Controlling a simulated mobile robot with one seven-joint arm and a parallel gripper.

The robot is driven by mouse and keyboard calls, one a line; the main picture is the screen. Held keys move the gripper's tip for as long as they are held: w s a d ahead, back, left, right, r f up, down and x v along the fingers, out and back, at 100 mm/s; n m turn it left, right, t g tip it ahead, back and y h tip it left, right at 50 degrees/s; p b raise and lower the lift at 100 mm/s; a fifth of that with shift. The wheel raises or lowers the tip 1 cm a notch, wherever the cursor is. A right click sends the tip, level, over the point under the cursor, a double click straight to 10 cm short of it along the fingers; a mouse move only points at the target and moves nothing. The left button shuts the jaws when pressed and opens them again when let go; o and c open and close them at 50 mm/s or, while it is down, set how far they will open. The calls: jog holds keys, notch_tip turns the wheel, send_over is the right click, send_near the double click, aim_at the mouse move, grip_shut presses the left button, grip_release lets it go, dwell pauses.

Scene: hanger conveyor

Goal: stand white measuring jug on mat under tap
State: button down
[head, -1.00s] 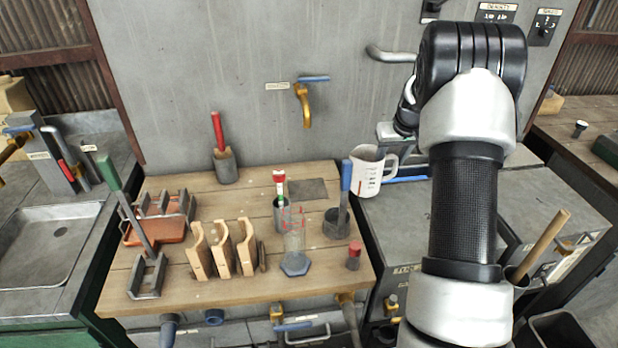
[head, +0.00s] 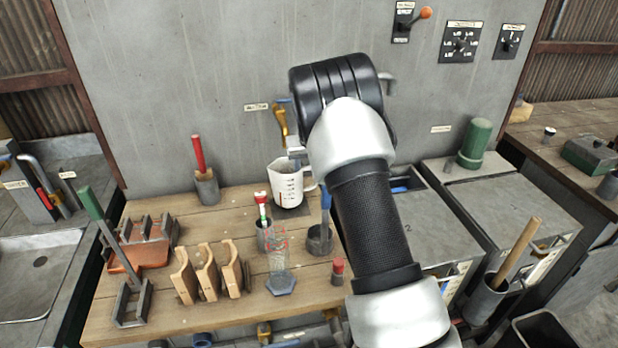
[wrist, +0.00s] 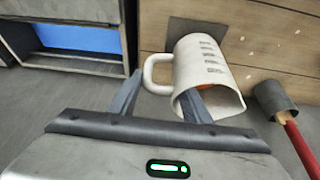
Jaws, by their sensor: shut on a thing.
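The white measuring jug (head: 287,186) is upright below the tap, with its handle to the right. My gripper (wrist: 160,92) is shut on it at the handle side. In the wrist view the jug (wrist: 205,65) has one finger at its mouth and the other beyond the handle. The dark grey mat (head: 304,211) shows partly below and right of the jug, and in the wrist view (wrist: 188,27) behind it. I cannot tell whether the jug touches it. The brass tap (head: 281,122) with a blue lever is on the wall, partly hidden by my arm.
A blue-handled tool in a dark pot (head: 320,238) stands close in front of the jug. A glass cylinder (head: 280,270) and a red-and-white item in a grey cup (head: 264,232) are nearby. A red-handled pot (head: 206,187) stands to the left. Wooden holders (head: 208,272) occupy the table front.

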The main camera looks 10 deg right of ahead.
aim_at(309, 188)
jog(key=shift+f, duration=1.55)
jog(key=shift+f, duration=0.15)
jog(key=c, duration=0.9)
grip_release()
jog(key=shift+c, duration=0.2)
